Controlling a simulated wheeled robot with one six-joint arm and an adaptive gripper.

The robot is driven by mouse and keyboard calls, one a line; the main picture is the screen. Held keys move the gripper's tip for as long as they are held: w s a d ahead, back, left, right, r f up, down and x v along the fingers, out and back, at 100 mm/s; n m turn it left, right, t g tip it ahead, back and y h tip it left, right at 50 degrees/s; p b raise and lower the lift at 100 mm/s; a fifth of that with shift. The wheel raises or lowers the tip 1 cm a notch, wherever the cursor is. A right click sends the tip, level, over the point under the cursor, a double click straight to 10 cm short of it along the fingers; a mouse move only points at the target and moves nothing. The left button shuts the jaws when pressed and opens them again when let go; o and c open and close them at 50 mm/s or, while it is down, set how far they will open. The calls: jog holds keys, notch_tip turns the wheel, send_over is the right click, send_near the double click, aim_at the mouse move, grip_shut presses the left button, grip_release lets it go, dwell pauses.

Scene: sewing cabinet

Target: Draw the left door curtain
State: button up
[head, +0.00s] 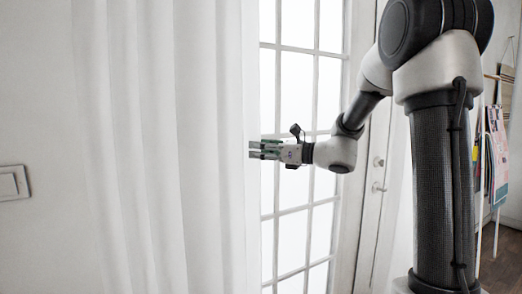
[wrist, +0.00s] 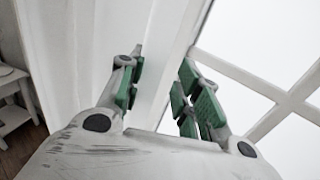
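The white left door curtain (head: 160,150) hangs in long vertical folds over the left half of the head view. Its right edge lies beside the glass panes of the door (head: 290,90). My gripper (head: 251,150) points left at about mid-height, its fingertips at the curtain's right edge. In the wrist view, the two green-padded fingers (wrist: 162,57) are spread apart, with pale white material showing between and beyond them. White folds (wrist: 75,60) fill the left and the paned door is at right. I cannot tell whether the fingers touch the cloth.
A light switch (head: 13,183) is on the wall at far left. Door handles (head: 378,186) show right of the panes. A rack with hanging papers or cloths (head: 495,150) stands at far right. A small white table (wrist: 14,100) is at the left of the wrist view.

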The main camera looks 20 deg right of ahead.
grip_shut()
